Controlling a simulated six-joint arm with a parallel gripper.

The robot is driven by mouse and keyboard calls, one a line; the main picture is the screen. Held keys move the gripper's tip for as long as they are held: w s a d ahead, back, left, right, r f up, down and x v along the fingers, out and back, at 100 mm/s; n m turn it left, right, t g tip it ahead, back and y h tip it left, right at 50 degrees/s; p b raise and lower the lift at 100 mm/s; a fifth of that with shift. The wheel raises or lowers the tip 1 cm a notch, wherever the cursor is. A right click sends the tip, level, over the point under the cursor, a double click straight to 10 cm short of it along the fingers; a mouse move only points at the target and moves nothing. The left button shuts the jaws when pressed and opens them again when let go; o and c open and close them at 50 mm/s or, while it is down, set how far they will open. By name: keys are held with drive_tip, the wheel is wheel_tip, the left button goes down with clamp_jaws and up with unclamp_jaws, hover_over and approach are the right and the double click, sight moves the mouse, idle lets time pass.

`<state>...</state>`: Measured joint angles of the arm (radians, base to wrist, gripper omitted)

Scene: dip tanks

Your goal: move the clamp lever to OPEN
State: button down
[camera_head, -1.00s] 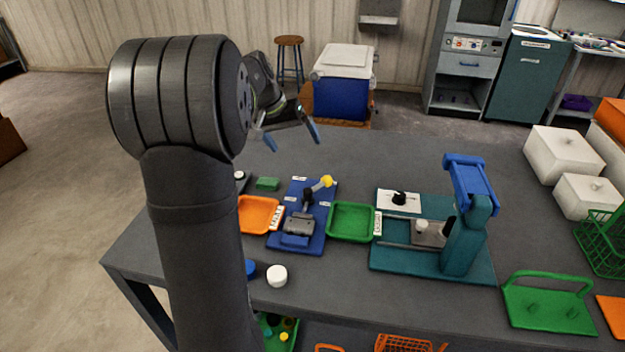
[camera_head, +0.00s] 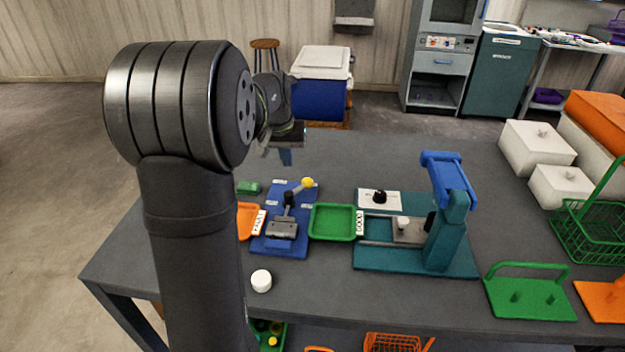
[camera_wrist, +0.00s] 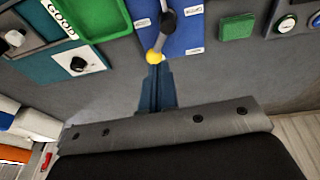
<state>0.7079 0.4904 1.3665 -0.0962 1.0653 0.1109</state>
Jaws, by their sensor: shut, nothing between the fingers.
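The clamp lever stands on a blue base plate (camera_head: 270,243) on the grey table. In the wrist view the yellow knob (camera_wrist: 153,57) shows just past my fingertips. Small white labels lie on the blue plate, too small to read. My gripper (camera_head: 286,157) is above the table, behind the blue plate, its blue fingers pointing down. In the wrist view my gripper (camera_wrist: 154,72) is shut and empty, its fingertips close to the knob; contact cannot be told.
A green tray (camera_head: 333,236) is right of the plate, an orange tray (camera_head: 245,233) left. A teal fixture (camera_head: 449,235) stands further right. A green block (camera_head: 248,187) lies behind left, and a white cap (camera_head: 261,281) in front. The table's back area is clear.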

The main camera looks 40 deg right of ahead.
sight(299, 190)
drive_tip(key=s+d+f+m+t, duration=0.3)
drive_tip(key=s+d+t, duration=0.2)
drive_tip(key=s+d, duration=0.4)
drive_tip(key=shift+s+d+f+m, duration=0.2)
drive_tip(key=shift+s+f+m, duration=0.15)
drive_tip(key=shift+f+m, duration=0.05)
drive_tip(key=x, duration=0.9)
drive_tip(key=shift+w+a+f, duration=0.15)
drive_tip(key=shift+f, duration=0.1)
drive_tip(key=w, duration=0.2)
drive_tip(key=w+a+f, duration=0.1)
drive_tip(key=shift+w+a+f, duration=0.1)
drive_tip(key=shift+w+a, duration=0.05)
drive_tip(key=shift+w, duration=0.35)
